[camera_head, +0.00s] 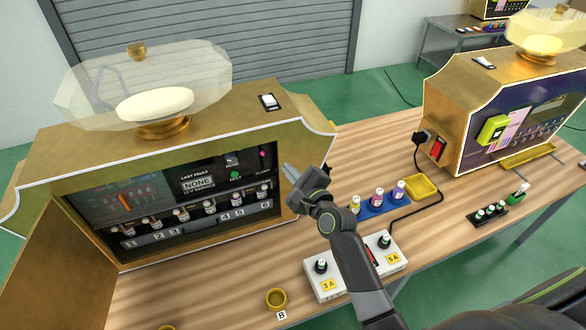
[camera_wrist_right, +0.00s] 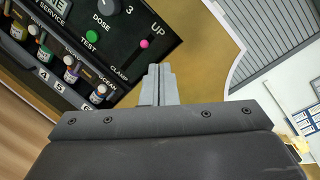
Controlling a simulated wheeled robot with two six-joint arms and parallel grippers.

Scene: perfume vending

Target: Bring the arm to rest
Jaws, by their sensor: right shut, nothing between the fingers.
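My right gripper (camera_head: 291,172) is in front of the right edge of the gold vending machine (camera_head: 292,127), its arm reaching up from the lower right over the wooden table. In the wrist view the two grey fingers (camera_wrist_right: 158,72) are pressed together with nothing between them. They point toward the machine's dark panel, near a pink clamp lever (camera_wrist_right: 144,44) and a green test button (camera_wrist_right: 93,37). From these views I cannot tell whether the fingertips touch the machine. My left gripper is not in view.
A white block (camera_head: 326,286) with dark-topped bottles lies beneath my right forearm. A blue tray (camera_head: 371,208) of small bottles and a yellow dish (camera_head: 421,187) stand right of it. A gold cup (camera_head: 276,299) stands near the front edge. A second machine (camera_head: 462,91) stands at right.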

